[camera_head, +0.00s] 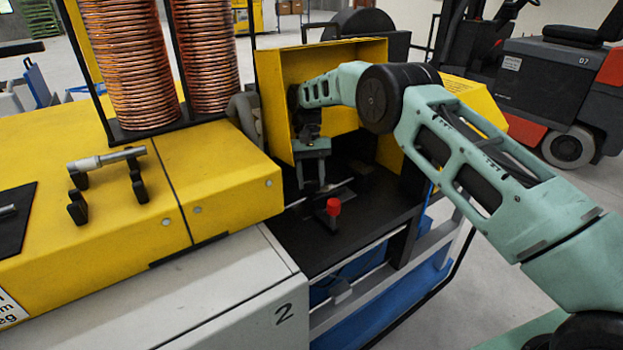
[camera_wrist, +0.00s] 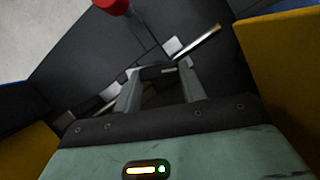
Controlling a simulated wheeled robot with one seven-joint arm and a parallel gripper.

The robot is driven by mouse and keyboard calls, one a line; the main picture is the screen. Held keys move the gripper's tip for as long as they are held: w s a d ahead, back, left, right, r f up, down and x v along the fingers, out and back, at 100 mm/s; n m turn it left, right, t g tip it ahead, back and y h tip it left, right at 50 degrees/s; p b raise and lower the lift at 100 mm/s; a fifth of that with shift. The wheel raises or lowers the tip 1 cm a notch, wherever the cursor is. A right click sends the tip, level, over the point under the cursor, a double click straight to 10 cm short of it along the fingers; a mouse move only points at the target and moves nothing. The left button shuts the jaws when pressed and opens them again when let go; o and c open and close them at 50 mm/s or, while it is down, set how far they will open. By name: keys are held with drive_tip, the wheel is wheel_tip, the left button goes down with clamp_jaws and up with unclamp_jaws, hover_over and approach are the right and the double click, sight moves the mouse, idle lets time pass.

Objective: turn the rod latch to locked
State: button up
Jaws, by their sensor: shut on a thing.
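A thin metal rod (camera_wrist: 200,44) of the latch lies across the dark bed of the machine, slanting up to the right in the wrist view. In the head view its bright right end (camera_head: 342,184) shows beside my gripper (camera_head: 319,187). My gripper, also in the wrist view (camera_wrist: 160,75), points down and is shut on the rod. The fingers hide the rod's middle part. A red knob (camera_head: 333,206) on a dark post stands just in front of the rod; it also shows at the top of the wrist view (camera_wrist: 112,4).
A yellow machine cover (camera_head: 215,185) lies left of the bed, with a metal bar (camera_head: 107,159) on black brackets. Copper coils (camera_head: 125,60) stand behind. The dark bed (camera_head: 365,222) is clear at front right.

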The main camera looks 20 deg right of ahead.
drive_tip(key=shift+w+r, duration=0.1)
idle(0.4)
drive_tip(key=o, duration=1)
drive_tip(key=shift+w+r, duration=0.15)
drive_tip(key=shift+r, duration=0.15)
drive_tip(key=p+v, duration=0.4)
drive_tip(key=v, duration=0.2)
drive_tip(key=shift+r, duration=0.4)
